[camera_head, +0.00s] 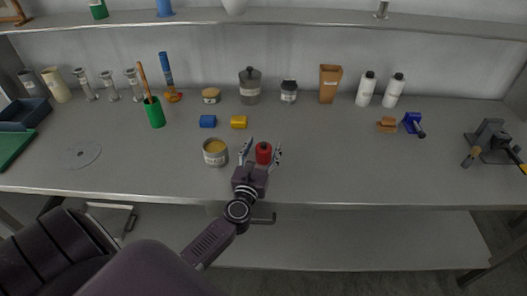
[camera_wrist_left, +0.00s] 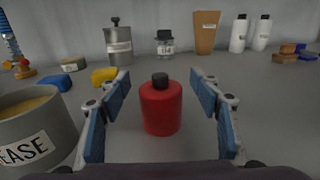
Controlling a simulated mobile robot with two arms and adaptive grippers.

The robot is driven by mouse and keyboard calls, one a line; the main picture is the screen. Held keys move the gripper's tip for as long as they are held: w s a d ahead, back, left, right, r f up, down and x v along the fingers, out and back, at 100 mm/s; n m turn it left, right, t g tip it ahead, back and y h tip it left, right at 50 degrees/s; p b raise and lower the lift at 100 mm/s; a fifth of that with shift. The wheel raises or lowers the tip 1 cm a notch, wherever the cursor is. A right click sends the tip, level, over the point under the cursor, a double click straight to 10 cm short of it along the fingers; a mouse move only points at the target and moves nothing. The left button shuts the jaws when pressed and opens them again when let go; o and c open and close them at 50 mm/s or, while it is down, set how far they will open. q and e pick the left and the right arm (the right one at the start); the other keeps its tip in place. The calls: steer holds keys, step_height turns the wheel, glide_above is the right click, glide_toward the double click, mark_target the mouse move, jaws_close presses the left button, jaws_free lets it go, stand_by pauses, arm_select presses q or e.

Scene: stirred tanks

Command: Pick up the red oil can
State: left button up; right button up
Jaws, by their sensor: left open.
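The red oil can (camera_head: 263,153) stands upright on the grey bench, near its front edge. It has a black cap and also shows in the middle of the left wrist view (camera_wrist_left: 161,108). My left gripper (camera_head: 262,152) is open, with one blue-padded finger on each side of the can. In the left wrist view my left gripper (camera_wrist_left: 163,115) shows gaps between both fingers and the can, so neither pad touches it. My right gripper is in neither view.
A grease tin (camera_head: 215,152) stands close to the left of the can. A yellow block (camera_head: 239,122) and a blue block (camera_head: 208,121) lie behind. Several jars and bottles line the back wall. The bench (camera_head: 330,165) is clear to the right of the can.

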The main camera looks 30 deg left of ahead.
arm_select(q)
steer(key=shift+w+a, duration=0.1)
steer(key=shift+w, duration=0.2)
steer(key=shift+c, duration=0.4)
steer(key=c, duration=1.2)
steer(key=shift+r, duration=0.1)
steer(key=shift+c, duration=0.2)
